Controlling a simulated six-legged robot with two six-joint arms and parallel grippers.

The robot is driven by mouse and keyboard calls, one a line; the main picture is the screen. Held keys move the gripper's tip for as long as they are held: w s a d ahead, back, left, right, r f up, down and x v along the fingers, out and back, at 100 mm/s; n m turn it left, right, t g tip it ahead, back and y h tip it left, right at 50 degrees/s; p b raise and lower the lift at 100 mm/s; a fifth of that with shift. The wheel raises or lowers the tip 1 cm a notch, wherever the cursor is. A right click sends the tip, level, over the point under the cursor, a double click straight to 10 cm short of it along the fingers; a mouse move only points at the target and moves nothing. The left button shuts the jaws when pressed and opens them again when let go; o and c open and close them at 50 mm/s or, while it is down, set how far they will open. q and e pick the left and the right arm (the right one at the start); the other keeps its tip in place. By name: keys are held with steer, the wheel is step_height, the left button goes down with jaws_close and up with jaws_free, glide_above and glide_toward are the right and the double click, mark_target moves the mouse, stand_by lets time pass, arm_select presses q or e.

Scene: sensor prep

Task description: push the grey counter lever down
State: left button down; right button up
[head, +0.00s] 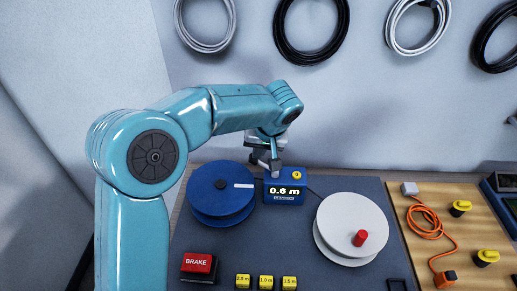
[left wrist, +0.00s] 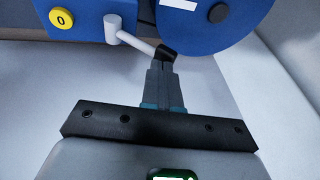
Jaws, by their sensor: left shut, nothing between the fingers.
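The blue counter (head: 284,198) stands on the dark mat and its display reads 0.6 m. It also shows at the top left of the left wrist view (left wrist: 85,32), with a yellow button marked 0. The grey lever (left wrist: 135,40) sticks out from the counter's side, with a dark end piece by my fingertips. My left gripper (left wrist: 164,66) is shut and empty, its tips at or very near that end; contact is unclear. In the head view my left gripper (head: 262,158) is behind the counter's left side, where lever and fingers are hard to separate. My right gripper is out of view.
A blue reel (head: 215,205) stands left of the counter and a white reel (head: 335,222) with a red knob stands right. An orange cable (head: 425,222) is on the wooden board at right.

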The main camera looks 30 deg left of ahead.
arm_select(q)
steer(key=shift+s+a+f+b, duration=0.1)
steer(key=shift+b, duration=0.25)
steer(key=shift+a+f+h+b, duration=0.3)
steer(key=shift+h+b, duration=0.1)
steer(key=shift+b, duration=0.2)
steer(key=a+f+h+b, duration=0.1)
steer(key=b, duration=0.1)
steer(key=s+f+t+h+b, duration=0.1)
steer(key=b, duration=0.1)
steer(key=a+t+h+b, duration=0.1)
steer(key=b, duration=0.1)
steer(key=shift+s+a+f+n+h, duration=0.15)
steer(key=shift+a+f+n+h, duration=0.15)
steer(key=shift+f+n+h, duration=0.1)
steer(key=shift+s+a+f+t+h+b, duration=0.2)
steer(key=shift+f+t+h+b, duration=0.25)
steer(key=shift+b, duration=0.25)
steer(key=shift+r+p, duration=0.3)
steer(key=shift+r, duration=0.05)
steer(key=shift+w+d, duration=0.1)
steer(key=shift+d+r, duration=0.1)
